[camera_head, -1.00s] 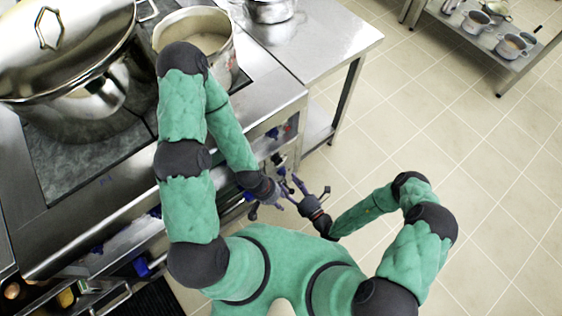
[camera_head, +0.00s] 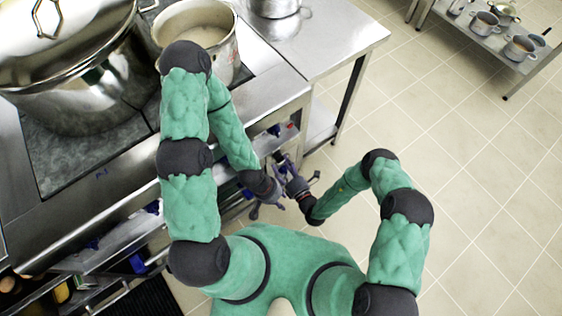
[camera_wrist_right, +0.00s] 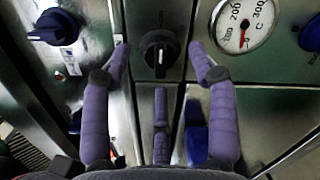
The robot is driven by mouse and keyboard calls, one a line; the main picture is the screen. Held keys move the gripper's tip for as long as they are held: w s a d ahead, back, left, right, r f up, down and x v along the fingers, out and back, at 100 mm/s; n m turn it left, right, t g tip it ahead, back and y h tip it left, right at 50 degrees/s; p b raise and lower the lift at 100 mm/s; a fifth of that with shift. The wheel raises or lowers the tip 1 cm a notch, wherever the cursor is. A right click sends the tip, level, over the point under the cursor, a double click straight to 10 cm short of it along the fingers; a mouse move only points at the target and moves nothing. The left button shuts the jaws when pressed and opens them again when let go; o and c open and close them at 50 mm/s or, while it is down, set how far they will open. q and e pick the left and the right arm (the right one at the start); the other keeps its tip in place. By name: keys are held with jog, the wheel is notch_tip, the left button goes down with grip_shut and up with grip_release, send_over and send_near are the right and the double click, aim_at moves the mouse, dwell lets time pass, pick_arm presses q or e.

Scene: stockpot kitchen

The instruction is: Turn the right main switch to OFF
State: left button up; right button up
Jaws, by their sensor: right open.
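In the right wrist view a black rotary switch (camera_wrist_right: 158,54) with a pale pointer mark sits on the steel stove front. The mark looks close to upright. Any lettering around it is unreadable. My right gripper (camera_wrist_right: 159,49) is open, with one purple finger on each side of the switch and a clear gap on both sides. In the head view my right gripper (camera_head: 281,161) is close to the stove front, and the switch is hidden there. My left gripper (camera_head: 264,207) is just below it, near the stove front; its fingers are too small to read.
A round temperature gauge (camera_wrist_right: 243,24) is right of the switch. A blue knob (camera_wrist_right: 57,27) is at left, and another blue knob (camera_wrist_right: 313,34) is at the right edge. A big lidded pot (camera_head: 70,70) and an open pot (camera_head: 205,35) stand on the stove.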

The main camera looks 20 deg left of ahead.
jog(key=shift+x, duration=1.05)
jog(key=c, duration=1.1)
jog(key=shift+n, duration=0.3)
jog(key=shift+c, duration=0.2)
jog(key=n+p, duration=0.1)
jog(key=n, duration=0.2)
jog(key=shift+d+n, duration=0.1)
jog(key=shift+n, duration=0.2)
jog(key=n+y, duration=0.1)
jog(key=n, duration=0.3)
jog(key=shift+w+n+p, duration=0.1)
jog(key=shift+n+p, duration=0.25)
jog(key=shift+n, duration=0.05)
jog(key=n, duration=0.5)
jog(key=shift+y, duration=0.3)
jog(key=n+p, duration=0.1)
jog(key=n, duration=0.4)
jog(key=shift+w+g+y, duration=0.1)
jog(key=shift+g+y, duration=0.3)
jog(key=shift+n, duration=0.3)
